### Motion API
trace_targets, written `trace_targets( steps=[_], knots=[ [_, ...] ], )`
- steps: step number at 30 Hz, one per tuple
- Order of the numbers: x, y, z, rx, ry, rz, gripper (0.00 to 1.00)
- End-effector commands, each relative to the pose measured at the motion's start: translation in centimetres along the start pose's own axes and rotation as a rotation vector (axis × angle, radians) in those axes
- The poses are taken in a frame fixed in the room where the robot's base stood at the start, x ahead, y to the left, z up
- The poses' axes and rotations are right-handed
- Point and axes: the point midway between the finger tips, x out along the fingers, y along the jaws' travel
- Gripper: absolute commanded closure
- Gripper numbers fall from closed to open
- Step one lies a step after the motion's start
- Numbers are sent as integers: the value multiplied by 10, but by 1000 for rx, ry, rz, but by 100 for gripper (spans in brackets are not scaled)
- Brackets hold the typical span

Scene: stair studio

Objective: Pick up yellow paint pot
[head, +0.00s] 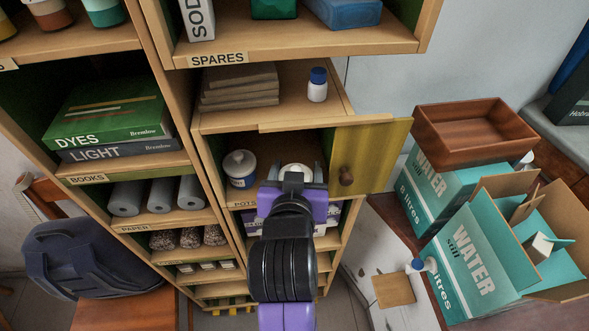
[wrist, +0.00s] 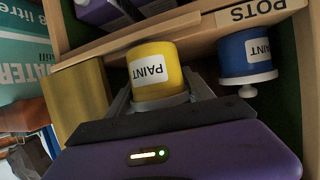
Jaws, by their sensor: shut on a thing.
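The yellow paint pot (wrist: 153,70) has a white PAINT label and a pale lid, and it shows upside down in the wrist view. My gripper (wrist: 160,100) is shut on it, with one finger on each side near the lid. In the head view my gripper (head: 293,178) reaches into the POTS compartment, and only the pale top of the pot (head: 296,168) shows between the fingers. A blue paint pot (head: 240,170) with a white knobbed lid stands to the left in the same compartment; it also shows in the wrist view (wrist: 246,54).
An open yellow-green door (head: 372,155) with a round knob stands right of the compartment. The shelf above (head: 265,112) holds stacked boards (head: 240,86) and a small blue-capped bottle (head: 317,85). WATER boxes (head: 470,265) and a brown tray (head: 470,133) are at the right.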

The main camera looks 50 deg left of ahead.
Motion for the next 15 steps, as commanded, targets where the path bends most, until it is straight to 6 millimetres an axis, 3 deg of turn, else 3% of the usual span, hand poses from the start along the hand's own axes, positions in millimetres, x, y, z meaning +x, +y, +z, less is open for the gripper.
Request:
trace_targets(
  steps=[8,9,12,15],
  knots=[
    [0,0,1,0,-2,0,93],
    [0,0,1,-1,-3,0,36],
    [0,0,1,-1,-2,0,16],
    [0,0,1,-1,-2,0,14]
  ],
)
